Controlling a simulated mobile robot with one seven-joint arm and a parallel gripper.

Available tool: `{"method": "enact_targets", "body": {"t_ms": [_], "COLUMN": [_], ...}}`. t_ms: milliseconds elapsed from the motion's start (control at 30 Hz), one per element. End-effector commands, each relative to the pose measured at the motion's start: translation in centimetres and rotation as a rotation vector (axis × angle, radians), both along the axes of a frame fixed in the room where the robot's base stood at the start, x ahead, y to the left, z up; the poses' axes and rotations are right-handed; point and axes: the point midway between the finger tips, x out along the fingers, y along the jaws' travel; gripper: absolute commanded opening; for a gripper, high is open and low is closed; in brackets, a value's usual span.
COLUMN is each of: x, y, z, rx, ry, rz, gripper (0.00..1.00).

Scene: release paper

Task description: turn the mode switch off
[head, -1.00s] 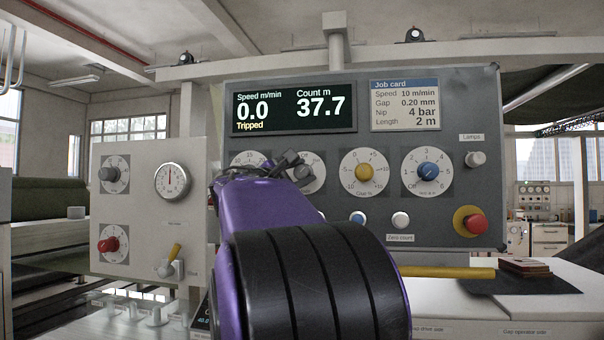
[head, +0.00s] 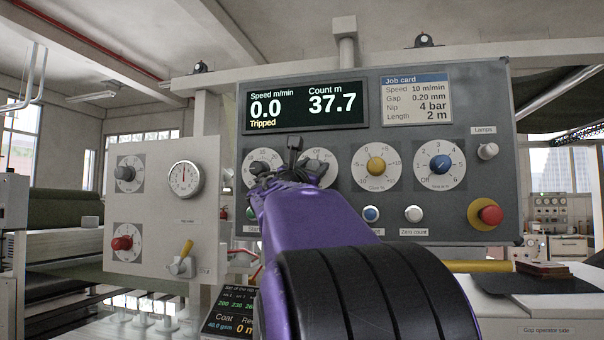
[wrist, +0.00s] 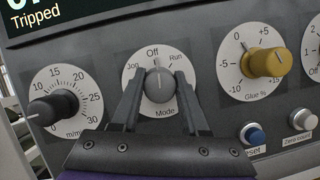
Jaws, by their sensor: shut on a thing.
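The mode switch (wrist: 158,88) is a round grey knob on a white dial marked Jog, Off and Run. In the wrist view its pale pointer line stands nearly upright, toward Off. My gripper (wrist: 158,80) has one dark finger on each side of the knob and is shut on it. In the head view my gripper (head: 293,165) covers part of the mode dial (head: 329,158), and the knob is partly hidden. The display (head: 305,107) reads speed 0.0, count 37.7 and "Tripped".
The black speed knob (wrist: 53,107) is left of the mode switch and the yellow glue knob (wrist: 266,63) is right. A blue reset button (head: 371,214) and white zero count button (head: 413,214) sit below. A red stop button (head: 490,215) is at the panel's lower right.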

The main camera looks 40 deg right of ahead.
Motion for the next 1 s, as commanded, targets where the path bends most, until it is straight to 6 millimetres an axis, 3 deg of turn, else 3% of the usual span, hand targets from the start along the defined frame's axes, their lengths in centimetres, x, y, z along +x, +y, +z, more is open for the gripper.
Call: {"method": "enact_targets", "body": {"t_ms": [733,767,900,1000], "x": [0.01,0.01,0.01,0.01], "y": [0.01,0.01,0.01,0.01], "z": [0.04,0.04,0.04,0.03], "rx": [-0.064,-0.064,-0.063,-0.063], "ry": [0.074,0.074,0.073,0.073], "rz": [0.001,0.001,0.0,0.0], "gripper": [0.0,0.48,0.73,0.74]}}
